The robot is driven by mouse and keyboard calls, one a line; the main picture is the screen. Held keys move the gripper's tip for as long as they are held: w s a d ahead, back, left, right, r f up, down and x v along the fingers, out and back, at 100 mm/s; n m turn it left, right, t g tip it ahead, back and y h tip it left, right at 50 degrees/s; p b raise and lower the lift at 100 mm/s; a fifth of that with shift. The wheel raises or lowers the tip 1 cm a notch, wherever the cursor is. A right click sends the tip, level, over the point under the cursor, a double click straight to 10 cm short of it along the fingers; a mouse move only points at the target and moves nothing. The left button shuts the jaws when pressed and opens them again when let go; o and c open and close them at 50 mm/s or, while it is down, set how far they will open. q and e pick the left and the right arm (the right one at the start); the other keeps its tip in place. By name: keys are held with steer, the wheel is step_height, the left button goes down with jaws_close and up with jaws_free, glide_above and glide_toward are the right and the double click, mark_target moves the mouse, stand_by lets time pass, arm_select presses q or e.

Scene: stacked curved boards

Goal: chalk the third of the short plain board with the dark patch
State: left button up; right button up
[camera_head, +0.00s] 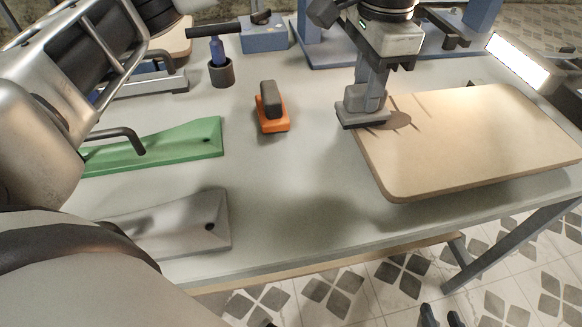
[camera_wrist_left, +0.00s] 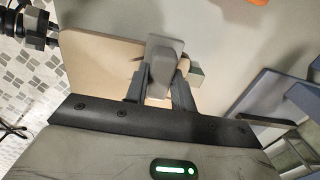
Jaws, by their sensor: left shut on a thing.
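My left gripper (camera_head: 372,88) is shut on a grey block with an upright handle (camera_head: 350,118). The block also shows between the fingers in the left wrist view (camera_wrist_left: 165,55). Its flat base is at the far left corner of a beige rounded board (camera_head: 470,150); I cannot tell if they touch. A darker patch, perhaps shadow, lies on the beige board beside the block. A green board (camera_head: 190,142) and a grey board (camera_head: 205,208) lie at left, partly hidden by my arm. My right gripper (camera_head: 442,316) shows only as two parted dark fingertips at the bottom edge.
An orange block with a dark handle (camera_head: 275,125) stands mid-table. Behind it are a dark cup (camera_head: 221,74) with a blue-handled tool, a blue box (camera_head: 264,40) and a blue stand (camera_head: 345,58). The grey tabletop (camera_head: 290,190) is clear in front of the orange block.

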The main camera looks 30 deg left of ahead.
arm_select(q)
steer(key=shift+w+a+f, duration=0.15)
steer(key=shift+w+a, duration=1)
steer(key=shift+w, duration=0.05)
steer(key=shift+r+p, duration=0.45)
steer(key=shift+r, duration=0.35)
step_height(320, 180, up, 6)
steer(key=p, duration=0.4)
stand_by(0.7)
